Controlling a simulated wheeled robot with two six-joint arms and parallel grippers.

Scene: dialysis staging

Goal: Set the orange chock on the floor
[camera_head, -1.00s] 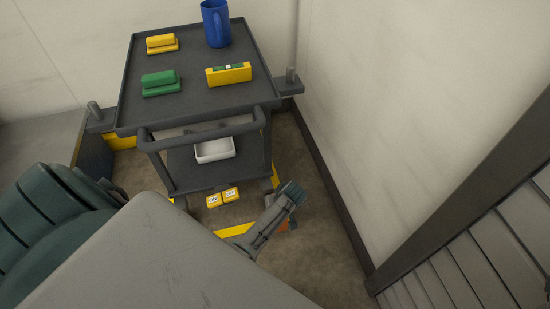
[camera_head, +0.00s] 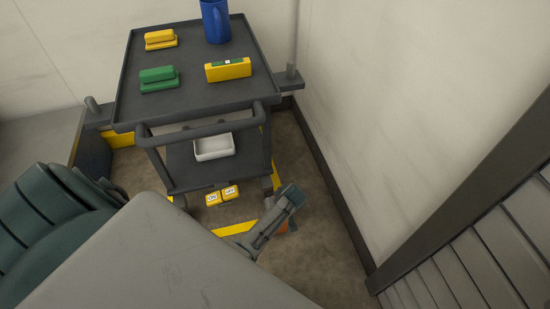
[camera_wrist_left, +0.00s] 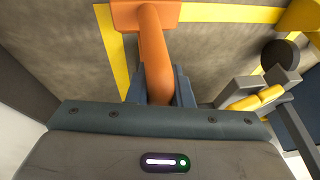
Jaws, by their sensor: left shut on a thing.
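The orange chock (camera_wrist_left: 155,55) fills the upper middle of the left wrist view, with a rounded bar and a wider block at its far end. My left gripper (camera_wrist_left: 158,80) is shut on the bar, one finger on each side. In the head view my left gripper (camera_head: 284,218) is low, near the floor to the right of the cart's lower end. I cannot tell whether the chock touches the floor (camera_head: 322,262). My right gripper is not in view.
A dark cart (camera_head: 193,100) carries a blue jug (camera_head: 215,22), yellow and green items, and a white tray (camera_head: 213,147) below. Two yellow pedals (camera_head: 222,195) sit at its base. Yellow tape (camera_wrist_left: 117,50) marks the floor. A caster (camera_wrist_left: 280,54) is close right. A wall stands right.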

